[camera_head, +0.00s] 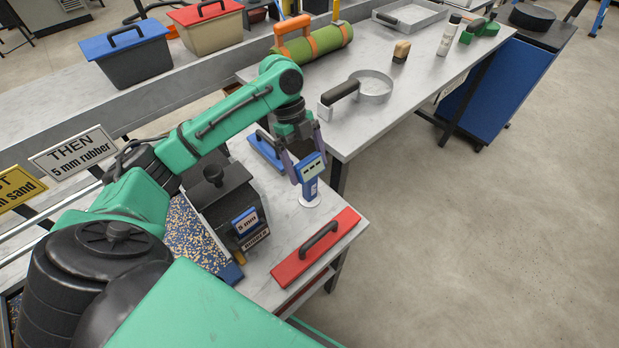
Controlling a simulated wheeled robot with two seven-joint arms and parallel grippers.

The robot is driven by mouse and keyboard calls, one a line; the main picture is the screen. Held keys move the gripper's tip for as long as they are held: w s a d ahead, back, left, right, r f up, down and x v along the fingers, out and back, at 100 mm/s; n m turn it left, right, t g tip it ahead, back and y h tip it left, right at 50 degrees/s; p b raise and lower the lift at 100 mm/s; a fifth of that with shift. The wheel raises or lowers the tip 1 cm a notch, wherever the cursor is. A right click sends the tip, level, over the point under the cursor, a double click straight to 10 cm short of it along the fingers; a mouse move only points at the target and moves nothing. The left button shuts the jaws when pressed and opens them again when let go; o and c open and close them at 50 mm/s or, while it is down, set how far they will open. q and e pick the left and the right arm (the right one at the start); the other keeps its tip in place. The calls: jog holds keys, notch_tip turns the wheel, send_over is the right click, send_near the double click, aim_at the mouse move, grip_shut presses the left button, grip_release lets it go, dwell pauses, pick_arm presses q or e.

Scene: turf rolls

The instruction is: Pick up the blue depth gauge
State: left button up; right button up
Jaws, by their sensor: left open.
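The blue depth gauge (310,187) stands upright on the light table, with a pale round foot under it and a small marked panel on its face. My left gripper (305,162) is over it, with its fingers open on either side of the gauge's upper part. I cannot tell whether either finger touches the gauge. My right gripper is not in view.
A red float with a dark handle (316,247) lies in front of the gauge, and a blue one (266,150) lies behind. A black "5 mm" box (236,212) stands left. Another table (420,75) holds a green roll (318,42) and a round pan (374,84).

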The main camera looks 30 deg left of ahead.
pick_arm(q)
jog(key=shift+x, duration=1)
jog(key=shift+d, duration=0.1)
jog(key=c, duration=1.4)
jog(key=shift+o, duration=0.2)
jog(key=shift+r, duration=0.15)
